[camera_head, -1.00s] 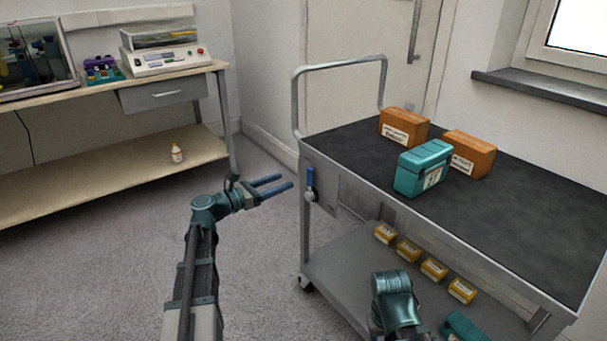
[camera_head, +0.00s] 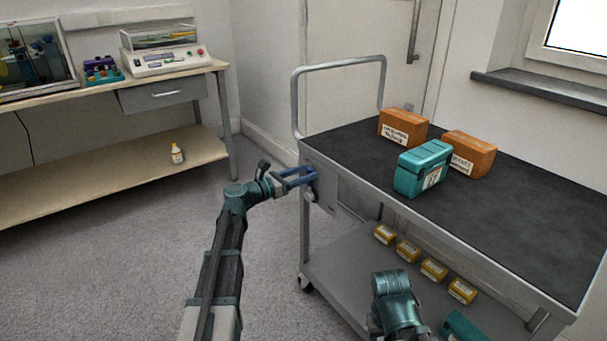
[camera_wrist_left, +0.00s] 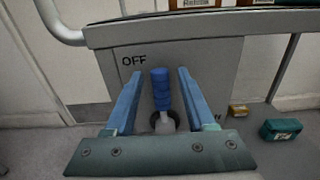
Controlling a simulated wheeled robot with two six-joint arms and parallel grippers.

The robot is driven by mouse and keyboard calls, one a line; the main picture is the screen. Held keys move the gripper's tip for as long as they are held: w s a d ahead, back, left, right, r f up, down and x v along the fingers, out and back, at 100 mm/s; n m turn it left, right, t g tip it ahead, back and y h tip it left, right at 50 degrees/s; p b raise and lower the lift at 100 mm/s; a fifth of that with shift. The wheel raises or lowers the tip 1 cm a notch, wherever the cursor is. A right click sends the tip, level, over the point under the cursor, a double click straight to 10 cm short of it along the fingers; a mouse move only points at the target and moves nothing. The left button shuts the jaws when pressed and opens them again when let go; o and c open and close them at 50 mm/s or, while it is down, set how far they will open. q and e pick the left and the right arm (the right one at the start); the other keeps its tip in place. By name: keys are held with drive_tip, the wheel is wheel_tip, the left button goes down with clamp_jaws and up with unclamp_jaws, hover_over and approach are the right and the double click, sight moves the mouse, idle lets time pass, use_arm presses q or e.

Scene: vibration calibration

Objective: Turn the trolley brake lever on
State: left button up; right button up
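The brake lever has a blue grip (camera_wrist_left: 161,88) standing upright on a dark round pivot (camera_wrist_left: 161,122) in the left wrist view, on the trolley's grey end panel (camera_wrist_left: 205,55). "OFF" is printed up and left of the grip; a mostly covered marking shows at lower right, behind the right finger. My left gripper (camera_wrist_left: 156,75) is open, with one finger on each side of the grip and a gap to both. In the head view my left gripper (camera_head: 307,175) reaches the lever at the trolley's near left corner. My right gripper is not visible, only my right arm.
The trolley's black top (camera_head: 510,225) carries two orange boxes (camera_head: 403,128) (camera_head: 470,154) and a teal box (camera_head: 424,169). Several small yellow boxes (camera_head: 408,251) lie on its lower shelf. A bench (camera_head: 190,75) stands at left. The floor between is clear.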

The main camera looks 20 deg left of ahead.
use_arm(q)
clamp_jaws()
idle(1.2)
